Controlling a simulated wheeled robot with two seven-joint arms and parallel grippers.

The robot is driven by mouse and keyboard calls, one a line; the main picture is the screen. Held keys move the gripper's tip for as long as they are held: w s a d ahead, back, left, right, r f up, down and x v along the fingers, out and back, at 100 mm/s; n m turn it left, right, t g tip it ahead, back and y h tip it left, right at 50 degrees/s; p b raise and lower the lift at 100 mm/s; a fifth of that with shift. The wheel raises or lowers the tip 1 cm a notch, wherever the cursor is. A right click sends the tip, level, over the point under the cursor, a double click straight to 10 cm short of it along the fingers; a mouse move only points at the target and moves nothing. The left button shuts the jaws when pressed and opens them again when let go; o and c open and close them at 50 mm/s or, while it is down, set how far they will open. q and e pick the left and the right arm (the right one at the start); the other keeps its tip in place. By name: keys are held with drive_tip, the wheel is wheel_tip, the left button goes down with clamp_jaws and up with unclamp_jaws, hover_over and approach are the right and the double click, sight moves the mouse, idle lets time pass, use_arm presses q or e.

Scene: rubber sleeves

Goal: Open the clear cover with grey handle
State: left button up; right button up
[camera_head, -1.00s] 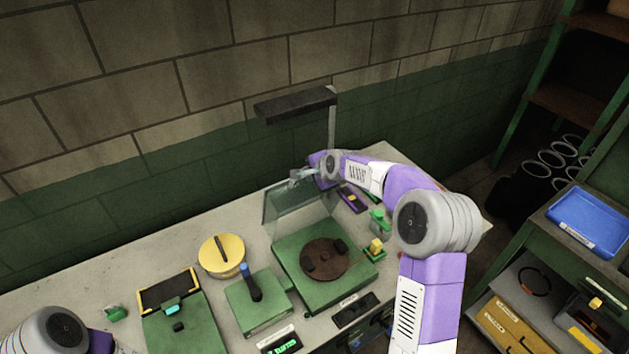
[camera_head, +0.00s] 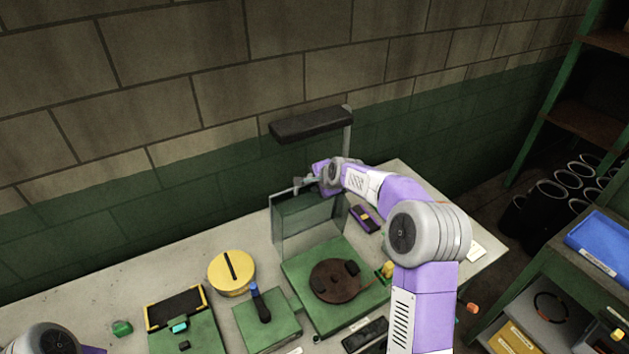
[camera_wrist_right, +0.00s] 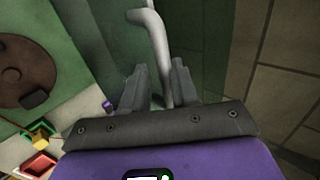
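The clear cover (camera_head: 306,226) stands raised, close to upright, at the back of a green box (camera_head: 325,312) with a brown round disc (camera_head: 336,281) on top. My right gripper (camera_head: 302,183) is at the cover's top edge. In the right wrist view the curved grey handle (camera_wrist_right: 152,35) runs down between the two fingers of my right gripper (camera_wrist_right: 158,80), which are close around it. The handle's lower part is hidden behind the gripper body. My left arm (camera_head: 45,340) shows only at the bottom left corner; its gripper is out of view.
A black lamp head (camera_head: 310,124) on a grey post is above and behind the cover, near my right gripper. A yellow round tin (camera_head: 231,272) and a green box with a blue-tipped lever (camera_head: 265,318) are to the left. A brick wall stands behind the table.

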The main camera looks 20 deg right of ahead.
drive_tip(key=shift+o, duration=0.9)
drive_tip(key=shift+f, duration=0.35)
drive_tip(key=shift+s+r, duration=0.25)
drive_tip(key=shift+r, duration=0.2)
drive_tip(key=b+v, duration=0.1)
drive_tip(key=v, duration=0.5)
drive_tip(key=shift+s+r, duration=0.25)
drive_tip(key=shift+r, duration=0.05)
